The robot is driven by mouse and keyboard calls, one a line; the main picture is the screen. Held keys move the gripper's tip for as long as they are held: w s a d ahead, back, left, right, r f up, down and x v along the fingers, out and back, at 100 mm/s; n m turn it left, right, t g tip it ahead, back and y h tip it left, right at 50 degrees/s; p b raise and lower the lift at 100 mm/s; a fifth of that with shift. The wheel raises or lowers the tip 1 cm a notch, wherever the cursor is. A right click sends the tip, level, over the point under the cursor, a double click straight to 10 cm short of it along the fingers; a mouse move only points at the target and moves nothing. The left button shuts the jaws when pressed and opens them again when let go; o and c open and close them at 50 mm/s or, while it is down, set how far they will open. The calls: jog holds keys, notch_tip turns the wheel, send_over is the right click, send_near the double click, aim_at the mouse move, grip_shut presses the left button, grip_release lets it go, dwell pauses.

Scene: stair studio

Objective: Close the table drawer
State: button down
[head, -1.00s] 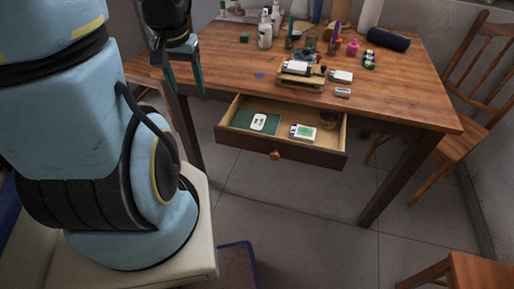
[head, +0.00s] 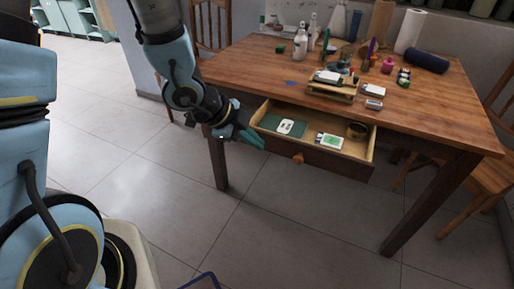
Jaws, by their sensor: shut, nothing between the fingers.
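The table drawer (head: 338,162) is pulled out from the front of the wooden table (head: 437,107). It has a dark wooden front with a round orange-brown knob (head: 298,159). Inside lie a green booklet with a white card (head: 285,126), a white and green box (head: 329,141) and a small round dark item (head: 358,130). My gripper (head: 256,141) is shut and empty, with teal fingers. It is at the drawer's left front corner, left of the knob. I cannot tell whether it touches the drawer.
Bottles (head: 300,42), paint pots, a small wooden stand (head: 332,90) and a dark roll (head: 426,61) crowd the tabletop. Wooden chairs stand behind at the left (head: 212,22) and at the right (head: 486,176). The tiled floor (head: 290,235) before the drawer is clear.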

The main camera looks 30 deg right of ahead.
jog(key=b, duration=0.1)
send_near(289, 154)
notch_tip(289, 154, down, 4)
jog(key=s, duration=0.3)
jog(key=shift+w+d+r+p, duration=0.1)
jog(key=shift+w+d+p, duration=0.55)
jog(key=shift+w+d, duration=0.65)
jog(key=shift+d, duration=0.1)
